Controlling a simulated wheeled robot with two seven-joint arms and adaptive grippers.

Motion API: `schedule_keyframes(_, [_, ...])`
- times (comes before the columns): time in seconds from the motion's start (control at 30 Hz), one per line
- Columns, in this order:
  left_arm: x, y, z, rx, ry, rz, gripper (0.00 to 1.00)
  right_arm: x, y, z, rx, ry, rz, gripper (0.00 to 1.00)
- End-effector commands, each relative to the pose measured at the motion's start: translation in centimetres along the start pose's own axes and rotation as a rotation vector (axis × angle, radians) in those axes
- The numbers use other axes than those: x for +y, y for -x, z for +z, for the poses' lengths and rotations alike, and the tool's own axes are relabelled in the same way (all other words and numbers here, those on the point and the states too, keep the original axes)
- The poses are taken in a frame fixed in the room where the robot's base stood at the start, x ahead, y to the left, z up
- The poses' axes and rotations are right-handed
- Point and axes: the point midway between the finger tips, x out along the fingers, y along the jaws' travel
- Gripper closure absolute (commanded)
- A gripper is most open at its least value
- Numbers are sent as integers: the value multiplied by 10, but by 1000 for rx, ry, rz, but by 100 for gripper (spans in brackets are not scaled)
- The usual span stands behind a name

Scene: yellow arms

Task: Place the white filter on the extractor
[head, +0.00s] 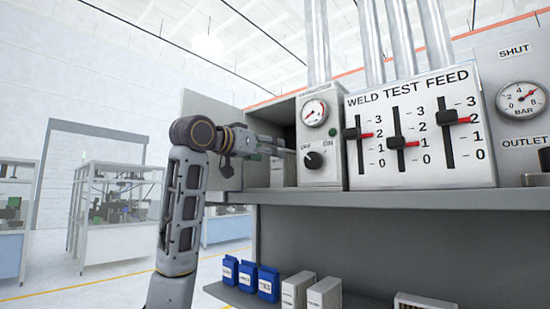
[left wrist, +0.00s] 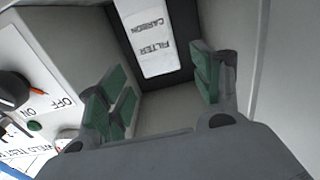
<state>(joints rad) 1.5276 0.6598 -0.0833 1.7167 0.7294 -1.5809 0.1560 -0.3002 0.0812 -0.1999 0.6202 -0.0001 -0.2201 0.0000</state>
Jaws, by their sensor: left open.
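A white filter labelled "CARBON FILTER" (left wrist: 150,45) stands in a dark recess in the left wrist view. In the head view, a pale block (head: 284,168) in the open bay below my gripper seems to be this filter. The extractor unit (head: 312,176), with a gauge and an OFF/ON knob, stands right of the bay; its face (left wrist: 35,85) is at the left in the wrist view. My left gripper (head: 270,143) reaches into the bay. Its green-padded fingers (left wrist: 158,88) are spread apart with nothing between them, and the filter lies beyond them. My right gripper is not seen.
The lower shelf holds several blue packs (head: 247,276) and white pleated blocks (head: 324,294). A panel with sliders (head: 420,125) stands right of the extractor unit. The bay's grey side wall (head: 217,125) is close to my left arm.

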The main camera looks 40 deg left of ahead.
Motion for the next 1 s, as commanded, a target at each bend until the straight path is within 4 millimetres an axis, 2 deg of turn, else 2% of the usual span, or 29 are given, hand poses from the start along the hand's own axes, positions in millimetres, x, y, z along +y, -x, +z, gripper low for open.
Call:
schedule_keyframes(0.1, [0,13,1,1,0,0,34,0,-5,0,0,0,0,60])
schedule_keyframes(0.3, [0,21,0,1,1,1,34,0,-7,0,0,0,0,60])
schedule_keyframes(1.0, [0,21,1,-1,0,1,34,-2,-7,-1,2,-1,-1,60])
